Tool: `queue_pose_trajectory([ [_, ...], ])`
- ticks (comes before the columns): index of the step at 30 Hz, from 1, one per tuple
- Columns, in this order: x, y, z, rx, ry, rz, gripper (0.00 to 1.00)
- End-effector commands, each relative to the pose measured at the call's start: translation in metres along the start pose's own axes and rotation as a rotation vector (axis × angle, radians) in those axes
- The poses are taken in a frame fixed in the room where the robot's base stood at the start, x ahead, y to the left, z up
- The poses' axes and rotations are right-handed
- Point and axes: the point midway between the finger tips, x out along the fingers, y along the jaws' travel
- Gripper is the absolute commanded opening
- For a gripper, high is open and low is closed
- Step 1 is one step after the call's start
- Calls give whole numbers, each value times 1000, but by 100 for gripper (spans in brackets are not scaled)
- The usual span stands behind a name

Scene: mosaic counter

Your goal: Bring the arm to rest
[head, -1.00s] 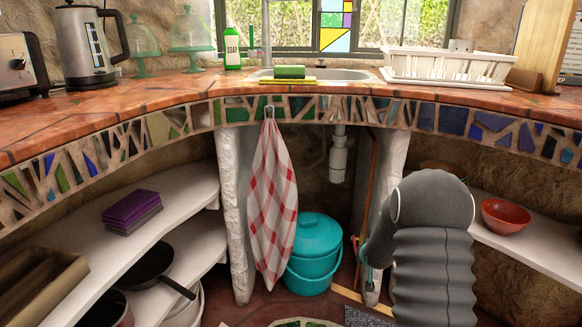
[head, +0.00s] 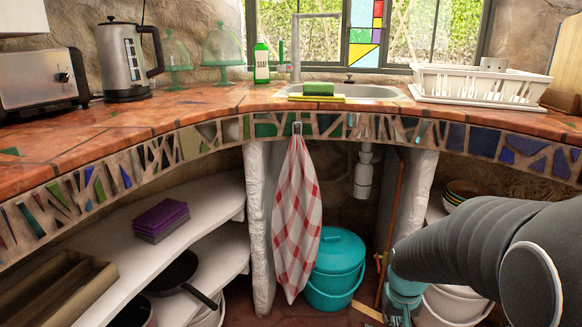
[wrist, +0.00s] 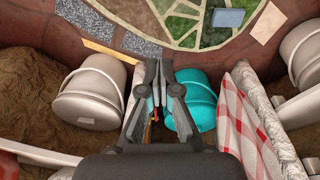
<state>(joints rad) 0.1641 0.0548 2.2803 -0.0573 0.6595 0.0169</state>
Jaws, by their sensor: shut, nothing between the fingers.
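My arm (head: 470,250) comes in from the right edge in the head view and reaches down in front of the space under the counter. Its lower end is near the bottom edge there, right of the turquoise bucket (head: 337,262), and too cut off to show the fingers clearly. In the wrist view my gripper (wrist: 158,68) points down past the bucket (wrist: 190,100), with its fingers together and nothing held. The bucket lies just right of the fingers in that view; I cannot tell whether they touch.
A checked towel (head: 297,215) hangs from the counter edge (head: 215,135). White shelves (head: 120,250) stand left, holding a purple sponge stack (head: 162,220) and a pan (head: 175,272). White buckets (wrist: 90,95) flank the space.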

Motion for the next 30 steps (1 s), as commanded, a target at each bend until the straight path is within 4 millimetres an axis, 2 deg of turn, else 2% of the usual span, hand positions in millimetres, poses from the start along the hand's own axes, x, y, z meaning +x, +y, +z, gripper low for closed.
queue_pose_trajectory([
  [1, -20, -4, 12, -6, 3, -4, 0],
  [3, -39, -9, 28, -13, 0, -10, 0],
  [15, -133, -29, 108, -62, 87, -45, 0],
  [24, -191, -38, 134, -101, 276, -70, 0],
  [30, -212, -41, 138, -117, 345, -80, 0],
])
